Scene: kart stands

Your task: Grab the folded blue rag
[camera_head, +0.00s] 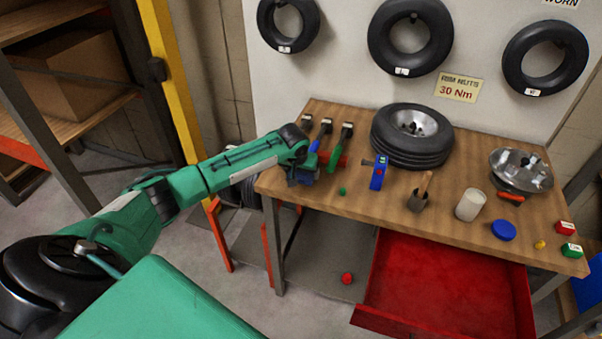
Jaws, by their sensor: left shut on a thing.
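The folded blue rag (303,179) is at the left end of the wooden workbench (400,222), near its front edge. Only a small dark-blue part of it shows below my left gripper (302,171). My left arm comes in from the left, and its gripper is shut on the rag. The fingers are mostly hidden by the wrist, and I cannot tell whether the rag is clear of the bench top. My right gripper is out of view.
Hammers (347,130) with coloured handles lie just behind the gripper. A blue tool (379,172), a green piece (342,191) and a tyre (411,136) stand to the right. A red drawer (440,285) is open below. A red object (347,279) lies below the bench.

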